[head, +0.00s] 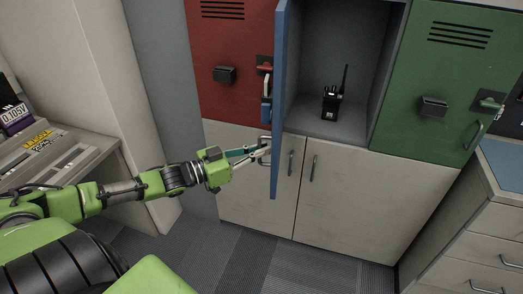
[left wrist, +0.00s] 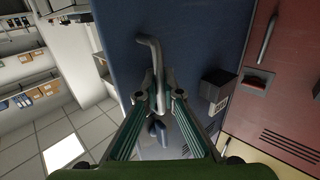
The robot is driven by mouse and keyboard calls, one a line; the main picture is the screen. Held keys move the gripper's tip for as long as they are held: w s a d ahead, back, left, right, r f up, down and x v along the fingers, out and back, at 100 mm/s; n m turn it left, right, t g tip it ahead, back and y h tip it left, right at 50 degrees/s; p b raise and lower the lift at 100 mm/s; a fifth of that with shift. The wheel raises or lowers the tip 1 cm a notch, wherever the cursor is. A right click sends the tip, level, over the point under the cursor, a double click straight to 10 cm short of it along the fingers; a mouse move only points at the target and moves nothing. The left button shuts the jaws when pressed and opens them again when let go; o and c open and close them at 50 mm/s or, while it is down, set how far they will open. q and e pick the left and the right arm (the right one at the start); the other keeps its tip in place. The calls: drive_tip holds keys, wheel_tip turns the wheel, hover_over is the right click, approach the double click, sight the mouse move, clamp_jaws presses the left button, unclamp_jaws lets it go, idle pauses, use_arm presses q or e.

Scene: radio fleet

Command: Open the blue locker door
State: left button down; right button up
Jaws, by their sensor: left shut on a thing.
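The blue locker door (head: 280,90) stands swung out from its locker and shows nearly edge-on in the head view. The open locker compartment (head: 312,45) is grey inside, and a black handheld radio (head: 331,104) stands upright on its floor. My left gripper (head: 262,150) is at the door's lower outer face, shut on the metal door handle (left wrist: 154,52). In the left wrist view the bent handle lies between the fingertips (left wrist: 160,97), in front of the blue door face (left wrist: 200,35). My right gripper is in neither view.
A red locker (head: 225,100) is left of the blue door, and a green locker (head: 440,70) is right of the compartment; both are closed. White cabinets (head: 355,200) stand below. A grey counter (head: 80,165) is at left, drawers (head: 490,235) at right. Carpeted floor lies in front.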

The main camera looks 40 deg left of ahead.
use_arm(q)
drive_tip(key=shift+f, duration=0.15)
drive_tip(key=c, duration=2.3)
unclamp_jaws()
drive_tip(key=shift+o, duration=0.6)
drive_tip(key=shift+s, duration=0.1)
drive_tip(key=v, duration=1.2)
drive_tip(key=shift+a, duration=0.1)
